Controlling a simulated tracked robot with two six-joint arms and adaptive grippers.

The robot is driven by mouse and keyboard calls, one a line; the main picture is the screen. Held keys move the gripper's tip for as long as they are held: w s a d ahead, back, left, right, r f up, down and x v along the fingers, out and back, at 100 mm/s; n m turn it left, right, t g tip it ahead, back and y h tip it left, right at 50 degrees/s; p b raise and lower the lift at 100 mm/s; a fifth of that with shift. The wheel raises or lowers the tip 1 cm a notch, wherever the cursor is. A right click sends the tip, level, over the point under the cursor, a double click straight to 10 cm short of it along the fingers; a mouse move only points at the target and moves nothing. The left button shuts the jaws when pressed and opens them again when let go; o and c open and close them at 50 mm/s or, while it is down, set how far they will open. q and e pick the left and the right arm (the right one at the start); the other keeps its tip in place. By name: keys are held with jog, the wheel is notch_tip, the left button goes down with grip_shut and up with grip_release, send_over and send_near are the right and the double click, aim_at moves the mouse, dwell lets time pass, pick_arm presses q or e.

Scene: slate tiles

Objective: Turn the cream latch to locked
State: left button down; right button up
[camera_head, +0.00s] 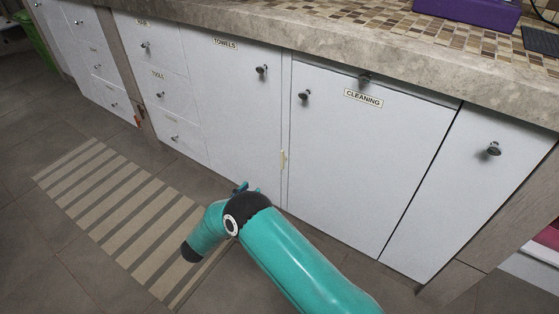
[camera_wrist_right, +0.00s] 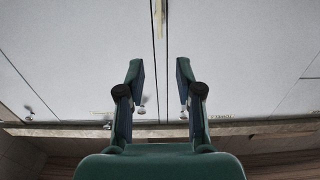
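The cream latch (camera_head: 283,160) is a small, narrow piece on the seam between the TOWELS door (camera_head: 232,110) and the CLEANING door (camera_head: 360,150). It looks roughly upright, along the seam. In the right wrist view the latch (camera_wrist_right: 158,12) shows at the top edge, partly cut off, beyond the fingertips. My right gripper (camera_head: 246,188) is below and left of the latch in the head view, apart from it, partly hidden by its own wrist. In the wrist view the right gripper (camera_wrist_right: 158,72) is open and empty, its fingers on either side of the seam. My left gripper is not in view.
Door knobs (camera_head: 262,69) stick out near the cabinet tops, under the overhanging stone countertop (camera_head: 330,45). A purple object (camera_head: 468,12) sits on the counter. A striped mat (camera_head: 125,215) lies on the tiled floor left of my arm. The door fronts around the latch are clear.

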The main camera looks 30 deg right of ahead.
aim_at(283, 159)
jog(key=b+x, duration=0.4)
jog(key=x, duration=1.2)
jog(key=shift+d+b, duration=0.25)
jog(key=shift+b, duration=0.05)
grip_shut()
